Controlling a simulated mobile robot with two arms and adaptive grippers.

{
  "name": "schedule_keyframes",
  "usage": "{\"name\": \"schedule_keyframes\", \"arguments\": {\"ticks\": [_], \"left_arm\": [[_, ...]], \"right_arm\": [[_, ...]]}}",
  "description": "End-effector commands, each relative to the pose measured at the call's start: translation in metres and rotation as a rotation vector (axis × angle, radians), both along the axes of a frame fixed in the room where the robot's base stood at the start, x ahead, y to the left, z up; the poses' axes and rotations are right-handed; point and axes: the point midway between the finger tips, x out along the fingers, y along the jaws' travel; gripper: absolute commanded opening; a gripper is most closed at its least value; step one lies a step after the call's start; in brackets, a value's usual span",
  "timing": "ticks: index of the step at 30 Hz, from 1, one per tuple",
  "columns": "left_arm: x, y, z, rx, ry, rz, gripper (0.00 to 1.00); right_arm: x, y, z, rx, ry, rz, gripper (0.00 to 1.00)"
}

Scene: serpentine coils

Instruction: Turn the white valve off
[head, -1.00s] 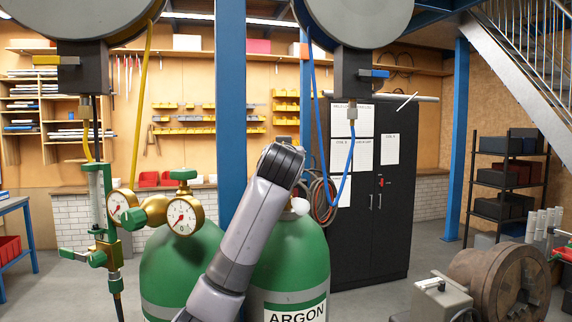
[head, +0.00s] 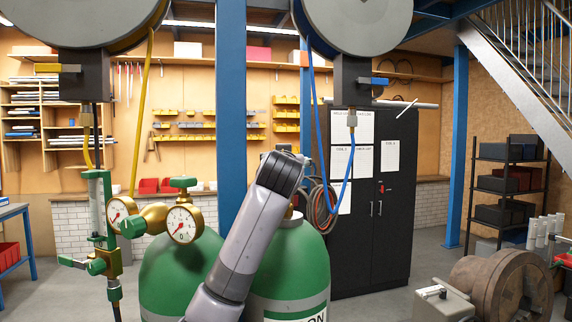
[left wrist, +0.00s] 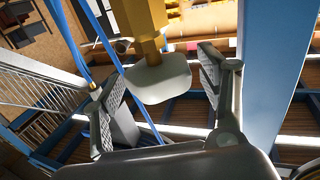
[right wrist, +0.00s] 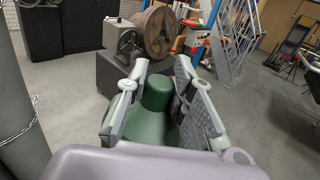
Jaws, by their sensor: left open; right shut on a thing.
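The white valve knob (left wrist: 160,80) sits on a brass-yellow fitting (left wrist: 145,25) in the left wrist view. My left gripper (left wrist: 153,72) is open, with one finger on each side of the knob and visible gaps. In the head view my left arm rises in front of the right green cylinder (head: 305,262); the gripper and white knob are hidden there. My right gripper (right wrist: 160,64) is shut on a dark green, rounded, cap-like thing (right wrist: 157,92) with a wider base. It does not show in the head view.
A gauge regulator (head: 184,223) with green knobs stands over the left green cylinder (head: 170,275). A blue post (head: 231,110) rises behind the cylinders. A blue hose (head: 320,130) hangs nearby from a reel. A brown chuck machine (head: 500,288) stands at the right.

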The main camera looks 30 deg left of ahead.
Motion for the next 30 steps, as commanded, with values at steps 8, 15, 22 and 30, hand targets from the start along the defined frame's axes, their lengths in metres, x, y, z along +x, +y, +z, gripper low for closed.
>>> {"name": "schedule_keyframes", "arguments": {"ticks": [8,15,22,30], "left_arm": [[-0.035,-0.023,0.001,0.001,-0.004,-0.005,0.68],[-0.077,-0.047,0.0,0.0,-0.004,-0.004,0.68],[-0.098,-0.059,0.0,0.001,-0.001,-0.001,0.68],[-0.101,-0.06,0.0,0.0,0.0,-0.001,0.68]], "right_arm": [[0.0,0.0,0.001,0.0,-0.003,0.0,0.0],[0.0,0.0,0.001,0.0,-0.003,0.0,0.0],[0.0,0.0,0.001,0.0,-0.003,0.0,0.0],[0.0,0.0,0.001,0.0,-0.003,0.0,0.0]]}}
